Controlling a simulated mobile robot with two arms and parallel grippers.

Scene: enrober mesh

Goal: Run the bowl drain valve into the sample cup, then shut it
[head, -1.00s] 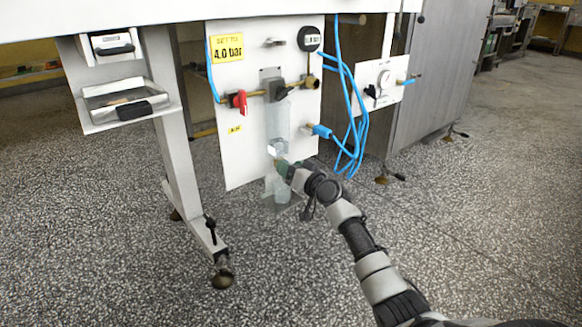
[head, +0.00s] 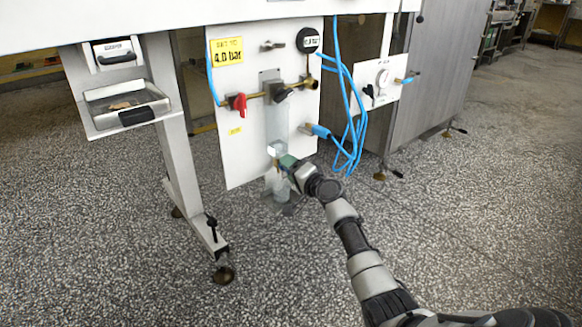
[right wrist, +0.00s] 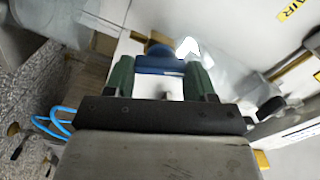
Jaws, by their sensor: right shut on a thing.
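The clear filter bowl (head: 277,124) hangs upright under the brass pipe fittings on the white panel. My right gripper (head: 284,163) is at the bowl's lower end. In the right wrist view its green fingers (right wrist: 160,76) are shut on a blue part (right wrist: 158,63), which looks like the bowl drain valve. Whether the valve is open cannot be told. A pale, see-through vessel, apparently the sample cup (head: 279,185), shows just below the gripper, partly hidden by it. No liquid can be made out. My left gripper is not in view.
The white panel (head: 237,165) carries a red-handled valve (head: 238,102), a black gauge (head: 308,40) and a yellow 4.0 bar label (head: 227,51). Blue hoses (head: 349,110) hang right of the gripper. A table leg (head: 182,165) stands left. The speckled floor in front is clear.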

